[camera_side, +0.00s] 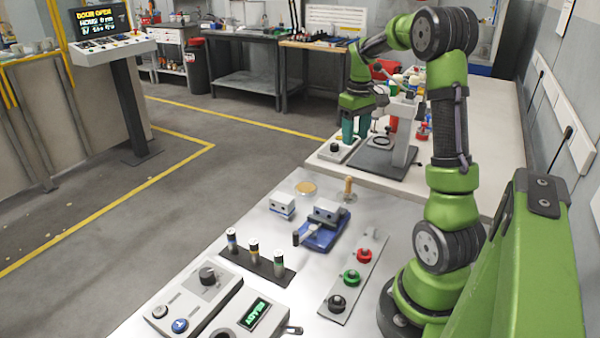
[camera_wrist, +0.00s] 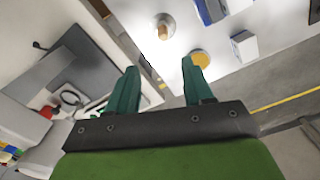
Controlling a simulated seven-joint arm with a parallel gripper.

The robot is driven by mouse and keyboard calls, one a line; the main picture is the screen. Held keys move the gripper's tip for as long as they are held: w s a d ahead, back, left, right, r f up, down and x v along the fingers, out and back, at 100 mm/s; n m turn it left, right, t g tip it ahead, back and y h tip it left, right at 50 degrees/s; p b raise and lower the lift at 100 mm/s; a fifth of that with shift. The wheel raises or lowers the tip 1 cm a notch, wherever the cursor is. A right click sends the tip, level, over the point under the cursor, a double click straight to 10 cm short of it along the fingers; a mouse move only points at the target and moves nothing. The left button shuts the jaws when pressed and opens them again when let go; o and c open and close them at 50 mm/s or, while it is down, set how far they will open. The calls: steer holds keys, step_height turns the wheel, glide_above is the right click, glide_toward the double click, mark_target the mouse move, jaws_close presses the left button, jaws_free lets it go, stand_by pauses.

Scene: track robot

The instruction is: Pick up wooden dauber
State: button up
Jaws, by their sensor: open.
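The wooden dauber (camera_side: 348,186) looks like a small upright wooden handle on a round base, at the far end of the near bench in the side view. In the wrist view the dauber (camera_wrist: 163,32) shows near the top centre, beyond the fingertips. My gripper (camera_side: 356,134) has teal fingers and hangs above the other bench, behind the dauber and apart from it. In the wrist view my gripper (camera_wrist: 160,68) is open, with nothing between its fingers.
A yellow-topped disc (camera_side: 306,187) lies left of the dauber. A grey block (camera_side: 282,206) and a blue vise (camera_side: 322,234) stand nearer. A grey stand (camera_side: 400,140) is close beside my gripper. Several bottles (camera_side: 254,252) and coloured knobs (camera_side: 352,277) occupy the near bench.

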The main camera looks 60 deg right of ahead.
steer(key=n, duration=0.1)
glide_toward(349, 177)
step_height(349, 177, down, 7)
steer(key=shift+s+d+r, duration=0.1)
steer(key=shift+s+d, duration=0.05)
steer(key=f, duration=0.5)
steer(key=shift+w, duration=0.25)
steer(key=shift+c, duration=0.3)
jaws_close()
